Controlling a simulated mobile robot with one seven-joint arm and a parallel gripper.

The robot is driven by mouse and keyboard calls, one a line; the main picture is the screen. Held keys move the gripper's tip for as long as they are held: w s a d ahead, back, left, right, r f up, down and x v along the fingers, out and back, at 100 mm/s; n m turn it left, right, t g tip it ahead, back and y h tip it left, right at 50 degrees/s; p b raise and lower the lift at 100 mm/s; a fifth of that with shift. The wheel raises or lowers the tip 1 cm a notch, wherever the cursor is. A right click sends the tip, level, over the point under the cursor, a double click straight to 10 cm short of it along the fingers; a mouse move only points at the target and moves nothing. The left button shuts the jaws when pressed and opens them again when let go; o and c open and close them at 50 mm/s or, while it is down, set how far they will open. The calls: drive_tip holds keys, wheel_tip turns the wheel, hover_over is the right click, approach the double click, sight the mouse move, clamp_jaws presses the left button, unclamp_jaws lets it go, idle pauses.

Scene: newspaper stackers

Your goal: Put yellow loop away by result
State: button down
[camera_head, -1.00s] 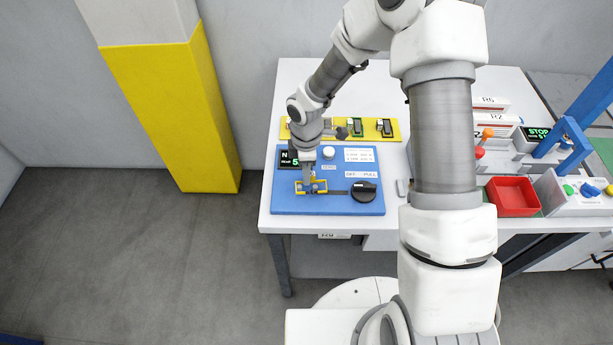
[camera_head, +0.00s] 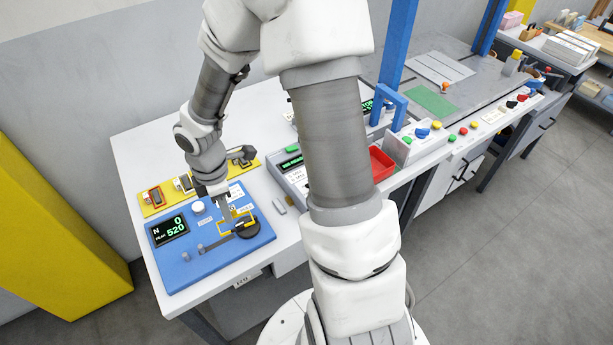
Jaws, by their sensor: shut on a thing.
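The yellow loop (camera_head: 221,230) is at my gripper (camera_head: 231,219), low over the right part of the blue tester panel (camera_head: 195,270), beside the black round knob (camera_head: 247,229). My gripper is shut on the loop and partly covers it. Whether the loop touches the panel or knob is unclear. The dark display (camera_head: 169,230) on the panel reads N 0, with 520 below in green. A red tray (camera_head: 382,166) on the right of the bench is partly hidden behind my arm.
A yellow strip (camera_head: 153,207) with several fixtures lies behind the panel. A grey device (camera_head: 288,178) stands to its right. A blue post (camera_head: 398,50) and a box with coloured buttons (camera_head: 420,145) stand farther right. My arm hides the bench's middle.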

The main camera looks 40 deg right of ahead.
drive_tip(key=w+d+m, duration=0.1)
drive_tip(key=m, duration=0.4)
drive_tip(key=w+d+m, duration=0.1)
drive_tip(key=m, duration=0.5)
drive_tip(key=w+m, duration=0.1)
drive_tip(key=m, duration=0.4)
drive_tip(key=shift+w+d+r, duration=0.25)
drive_tip(key=shift+w+d, duration=0.15)
